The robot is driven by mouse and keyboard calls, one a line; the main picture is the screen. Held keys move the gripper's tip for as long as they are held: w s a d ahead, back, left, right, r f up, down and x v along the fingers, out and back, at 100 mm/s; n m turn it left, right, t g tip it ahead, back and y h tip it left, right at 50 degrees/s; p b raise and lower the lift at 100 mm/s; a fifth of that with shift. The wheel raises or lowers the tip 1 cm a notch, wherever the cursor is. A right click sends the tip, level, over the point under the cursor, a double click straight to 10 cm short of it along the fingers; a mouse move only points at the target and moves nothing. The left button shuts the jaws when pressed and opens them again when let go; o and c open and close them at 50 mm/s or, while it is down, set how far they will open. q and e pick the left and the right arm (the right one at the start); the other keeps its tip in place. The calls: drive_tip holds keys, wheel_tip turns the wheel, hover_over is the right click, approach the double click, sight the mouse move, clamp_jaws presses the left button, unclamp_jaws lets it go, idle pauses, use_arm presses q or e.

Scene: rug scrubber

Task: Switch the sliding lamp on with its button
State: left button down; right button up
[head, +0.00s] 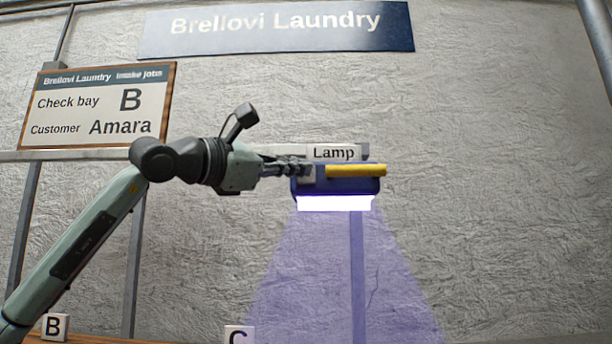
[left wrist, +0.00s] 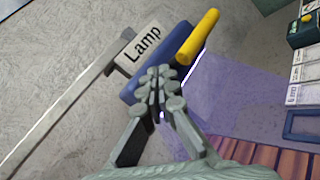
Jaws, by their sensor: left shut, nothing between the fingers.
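The sliding lamp (head: 345,187) is a blue housing with a yellow handle bar (head: 355,170) and a "Lamp" label (head: 334,153) above it. Its white underside (head: 335,203) glows and a violet beam spreads below it. My left gripper (head: 308,170) is shut and empty, with its fingertips at the left part of the lamp's front. In the left wrist view the fingertips (left wrist: 158,80) overlap the blue housing (left wrist: 185,62), left of the yellow handle (left wrist: 198,37). The button itself is hidden behind the fingers, and I cannot tell whether they touch it. My right gripper is not in view.
A grey rail (left wrist: 60,112) runs along the wall at the lamp. A job board (head: 98,106) reading "Check bay B, Customer Amara" stands at the left. Bay markers B (head: 54,326) and C (head: 239,334) are below. The wall right of the lamp is clear.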

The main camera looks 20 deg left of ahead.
use_arm(q)
drive_tip(key=shift+s, duration=0.2)
drive_tip(key=shift+s+d+b, duration=0.3)
drive_tip(key=shift+s, duration=0.65)
drive_tip(key=shift+s+d+b, duration=0.25)
drive_tip(key=shift+s+b, duration=0.1)
drive_tip(key=shift+s, duration=0.6)
drive_tip(key=shift+s+d+b, duration=0.3)
drive_tip(key=shift+s, duration=0.65)
